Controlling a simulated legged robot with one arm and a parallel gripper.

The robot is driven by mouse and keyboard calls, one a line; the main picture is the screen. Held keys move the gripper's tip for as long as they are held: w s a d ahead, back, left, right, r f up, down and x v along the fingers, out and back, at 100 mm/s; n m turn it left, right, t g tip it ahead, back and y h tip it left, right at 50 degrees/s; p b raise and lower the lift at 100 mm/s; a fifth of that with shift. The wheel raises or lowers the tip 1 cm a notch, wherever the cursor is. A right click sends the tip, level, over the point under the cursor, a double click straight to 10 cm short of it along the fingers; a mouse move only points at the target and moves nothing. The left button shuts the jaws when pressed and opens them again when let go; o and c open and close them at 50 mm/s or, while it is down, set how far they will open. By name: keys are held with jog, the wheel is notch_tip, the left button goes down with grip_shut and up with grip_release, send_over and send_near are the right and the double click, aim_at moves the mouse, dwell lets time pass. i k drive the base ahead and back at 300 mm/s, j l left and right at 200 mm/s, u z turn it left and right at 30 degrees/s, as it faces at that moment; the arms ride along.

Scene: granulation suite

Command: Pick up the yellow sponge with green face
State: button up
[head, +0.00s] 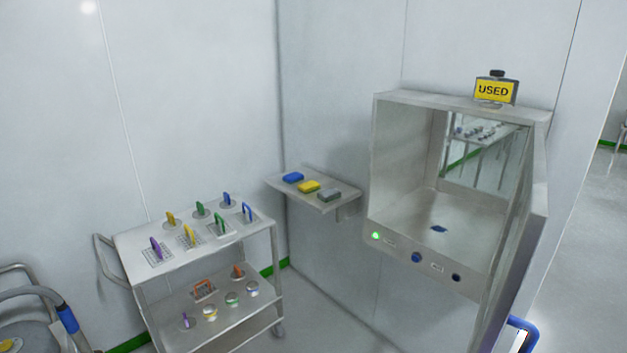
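A small wall shelf (337,203) in the middle of the head view holds a row of three sponge-like blocks. The yellow block (309,187) lies flat in the middle of the row. I cannot clearly make out a green face on it. A blue block (293,177) lies to its left and a grey block (329,195) to its right. The three lie close together, and nothing covers the yellow one. My gripper is not in view.
A steel trolley (125,250) at left holds several coloured upright items on top and more below. Right of the shelf stands an open steel cabinet (395,160) with a yellow "USED" sign (494,91) on top. Bare floor (318,320) shows between trolley and cabinet.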

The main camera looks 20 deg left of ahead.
aim_at(311, 186)
jog(key=i+j, duration=0.85)
jog(key=i+j+u, duration=0.1)
jog(key=i+j, duration=1.5)
jog(key=i, duration=0.15)
jog(key=j+u, duration=0.05)
